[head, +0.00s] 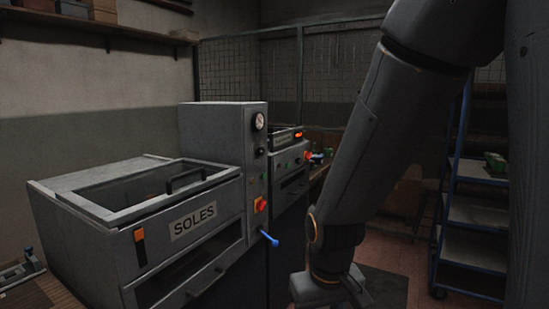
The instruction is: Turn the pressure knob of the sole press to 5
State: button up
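The sole press (75,205) is a grey machine at the left, with a "SOLES" label (193,221) on its front. Its upright control column (225,145) carries a round white gauge (258,122). A small dark knob (259,152) sits below the gauge; its setting is too small to read. Lower down are a red-orange switch (260,204) and a blue-tipped lever (268,238). My gripper (325,292) is at the bottom edge, right of the press and apart from it in the picture. Its fingers are cut off by the frame.
A second machine (288,165) with a lit orange display stands behind the press. A blue shelf trolley (475,215) stands at the right. A wooden shelf (110,24) hangs at upper left. Tiled floor (395,252) shows between machines and trolley. My arm covers part of the background.

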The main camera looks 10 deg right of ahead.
aim_at(260, 151)
jog(key=k, duration=0.1)
jog(key=z, duration=1.4)
jog(key=i, duration=0.9)
jog(key=u, duration=0.85)
